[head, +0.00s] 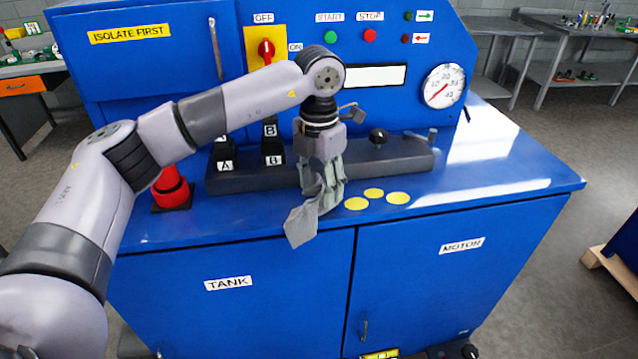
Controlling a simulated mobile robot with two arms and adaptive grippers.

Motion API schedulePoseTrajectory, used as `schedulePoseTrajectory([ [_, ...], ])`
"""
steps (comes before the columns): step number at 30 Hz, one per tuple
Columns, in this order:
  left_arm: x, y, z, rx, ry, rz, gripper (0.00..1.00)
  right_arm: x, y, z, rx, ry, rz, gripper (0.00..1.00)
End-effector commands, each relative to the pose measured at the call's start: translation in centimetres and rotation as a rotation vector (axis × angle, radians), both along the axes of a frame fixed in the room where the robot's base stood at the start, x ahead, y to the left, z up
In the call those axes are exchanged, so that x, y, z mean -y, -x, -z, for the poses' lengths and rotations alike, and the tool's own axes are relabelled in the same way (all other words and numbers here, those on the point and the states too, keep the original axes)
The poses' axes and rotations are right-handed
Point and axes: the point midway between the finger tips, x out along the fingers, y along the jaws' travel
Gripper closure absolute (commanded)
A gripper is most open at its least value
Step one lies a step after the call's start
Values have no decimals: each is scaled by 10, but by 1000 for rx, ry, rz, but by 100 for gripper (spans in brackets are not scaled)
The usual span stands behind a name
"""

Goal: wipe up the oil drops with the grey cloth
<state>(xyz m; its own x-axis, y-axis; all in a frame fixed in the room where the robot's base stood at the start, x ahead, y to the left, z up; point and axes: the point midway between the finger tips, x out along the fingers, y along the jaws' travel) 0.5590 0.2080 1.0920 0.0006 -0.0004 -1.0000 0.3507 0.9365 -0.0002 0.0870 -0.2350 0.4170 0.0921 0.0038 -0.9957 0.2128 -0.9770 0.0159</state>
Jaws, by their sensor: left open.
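Three flat yellow oil drops, the left one (356,204), the back one (374,193) and the right one (398,198), lie close together on the blue machine top near its front edge. The grey cloth (301,226) lies crumpled to the left of the drops, with a corner hanging over the front edge. My left gripper (325,192) points down at the cloth with its fingers open. The fingers partly cover the cloth, and I cannot tell whether they touch it. My right gripper is not in view.
A dark block (400,158) with labelled levers and a black knob (377,137) stands behind the drops. A red fitting (172,188) stands at the left. The blue top (490,170) is clear to the right. A gauge (443,86) is on the back panel.

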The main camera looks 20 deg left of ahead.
Motion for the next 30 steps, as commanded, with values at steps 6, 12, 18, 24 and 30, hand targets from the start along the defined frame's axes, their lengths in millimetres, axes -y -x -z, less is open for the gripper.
schedulePoseTrajectory([
  [6, 0, 0, 0, 0, 0, 0, 33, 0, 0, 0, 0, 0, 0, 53],
  [12, 0, 0, 0, 0, 0, 0, 33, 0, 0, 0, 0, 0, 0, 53],
  [18, 0, 0, 4, 0, 0, 0, 33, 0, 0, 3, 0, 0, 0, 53],
  [24, 0, 0, 14, -1, 0, 0, 33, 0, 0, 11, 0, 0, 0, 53],
  [30, 0, 0, 24, -1, 0, 0, 33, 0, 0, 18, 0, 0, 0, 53],
])
